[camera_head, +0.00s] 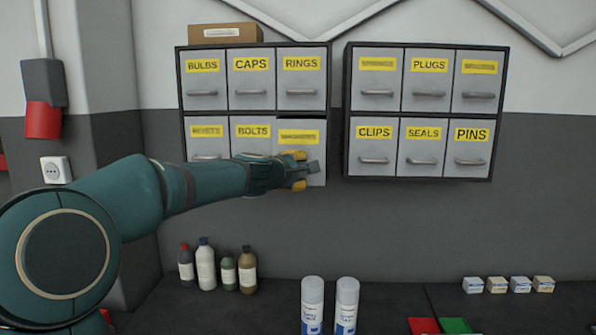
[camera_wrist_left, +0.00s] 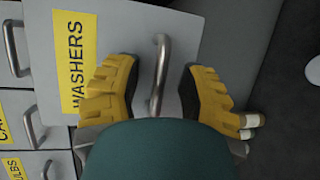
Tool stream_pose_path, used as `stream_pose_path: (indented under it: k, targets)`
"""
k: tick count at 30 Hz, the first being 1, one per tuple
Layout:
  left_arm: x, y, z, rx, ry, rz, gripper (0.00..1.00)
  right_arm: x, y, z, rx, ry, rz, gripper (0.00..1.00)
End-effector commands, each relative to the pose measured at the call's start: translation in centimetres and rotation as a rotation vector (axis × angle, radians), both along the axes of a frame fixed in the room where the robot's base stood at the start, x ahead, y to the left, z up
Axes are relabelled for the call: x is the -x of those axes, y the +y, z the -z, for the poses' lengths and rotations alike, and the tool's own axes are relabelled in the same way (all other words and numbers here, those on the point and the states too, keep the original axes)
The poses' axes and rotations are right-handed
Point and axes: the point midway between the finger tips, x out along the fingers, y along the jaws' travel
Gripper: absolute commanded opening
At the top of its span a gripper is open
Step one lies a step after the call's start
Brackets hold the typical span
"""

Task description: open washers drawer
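The washers drawer (camera_head: 315,144) is at the right end of the lower row of the left cabinet (camera_head: 329,105). Its front stands a little proud, with a dark gap along its top edge. In the wrist view the front (camera_wrist_left: 120,35) carries a yellow WASHERS label (camera_wrist_left: 74,62) and a metal bar handle (camera_wrist_left: 161,60). My left gripper (camera_head: 305,170) is at this front. Its yellow fingers lie on either side of the handle, with a visible gap to it on both sides, so it is open. My right gripper is not in view.
The bolts drawer (camera_head: 252,147) is to the left, behind my arm. A second cabinet (camera_head: 428,114) hangs to the right across a narrow gap. Several bottles (camera_head: 206,265), two spray cans (camera_head: 313,303) and several small boxes (camera_head: 497,284) stand on the dark worktop (camera_head: 400,297) below.

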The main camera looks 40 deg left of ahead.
Motion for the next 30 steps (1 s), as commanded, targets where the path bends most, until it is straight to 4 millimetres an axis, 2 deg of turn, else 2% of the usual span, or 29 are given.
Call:
stream_pose_path:
  k: [4,7,21,25,30]
  targets:
    - [0.5,0.0,-0.2,0.000,-0.001,-0.001,0.40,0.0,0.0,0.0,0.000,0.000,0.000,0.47]
    - [1.6,-0.2,-0.4,0.000,-0.002,-0.001,0.40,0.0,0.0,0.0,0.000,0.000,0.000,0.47]
    - [9.9,-1.4,-1.9,-0.002,-0.002,-0.001,0.40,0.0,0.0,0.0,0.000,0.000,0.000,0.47]
    - [11.1,-1.7,-2.1,-0.001,-0.001,-0.001,0.40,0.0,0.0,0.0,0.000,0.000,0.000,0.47]
    - [11.7,-1.8,-2.2,0.000,0.000,0.001,0.40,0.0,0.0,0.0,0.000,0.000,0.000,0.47]
